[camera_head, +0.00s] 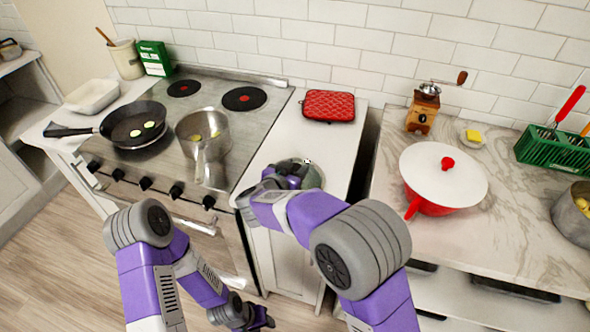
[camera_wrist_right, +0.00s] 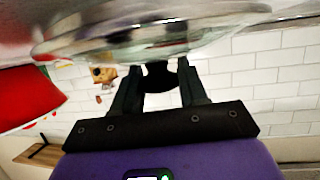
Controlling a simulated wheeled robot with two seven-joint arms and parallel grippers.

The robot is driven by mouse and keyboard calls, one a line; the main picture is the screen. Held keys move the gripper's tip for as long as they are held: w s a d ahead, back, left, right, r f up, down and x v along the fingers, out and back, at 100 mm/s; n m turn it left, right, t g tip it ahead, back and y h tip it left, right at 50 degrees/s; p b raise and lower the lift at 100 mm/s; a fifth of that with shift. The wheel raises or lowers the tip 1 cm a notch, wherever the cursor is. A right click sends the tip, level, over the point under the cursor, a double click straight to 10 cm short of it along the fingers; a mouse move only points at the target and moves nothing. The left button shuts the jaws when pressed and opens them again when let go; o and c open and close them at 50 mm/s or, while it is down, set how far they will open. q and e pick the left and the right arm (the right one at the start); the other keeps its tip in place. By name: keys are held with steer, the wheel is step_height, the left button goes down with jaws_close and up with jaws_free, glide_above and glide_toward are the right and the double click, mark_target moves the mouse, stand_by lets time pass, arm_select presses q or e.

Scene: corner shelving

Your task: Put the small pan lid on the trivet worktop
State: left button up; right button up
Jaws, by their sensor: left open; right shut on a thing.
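The small pan lid (camera_head: 313,177) is a glass lid, partly hidden behind my right gripper in the head view. It is over the front part of the narrow white worktop (camera_head: 317,143); I cannot tell if it touches. A red quilted pad (camera_head: 329,106), which looks like the trivet, lies at the back of this worktop. My right gripper (camera_head: 296,177) is shut on the lid's dark knob; the right wrist view shows the knob (camera_wrist_right: 160,75) between the fingers, under the glass (camera_wrist_right: 150,38). My left gripper (camera_head: 263,318) is open and empty, low over the floor.
A stove (camera_head: 240,131) left of the worktop holds a frying pan (camera_head: 135,124) and a saucepan (camera_head: 203,130). Right, across a gap, a marble counter (camera_head: 455,220) bears a red pan with a white lid (camera_head: 443,180) and a coffee grinder (camera_head: 423,108). The worktop's middle is clear.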

steer(key=shift+f, duration=0.1)
steer(key=o, duration=1.2)
steer(key=shift+o, duration=0.2)
steer(key=p+v, duration=0.3)
steer(key=v, duration=0.7)
steer(key=shift+s+a+r, duration=0.15)
steer(key=shift+s+r, duration=0.1)
steer(key=shift+s+a+r, duration=0.2)
steer(key=shift+s+a, duration=0.05)
steer(key=shift+s, duration=0.4)
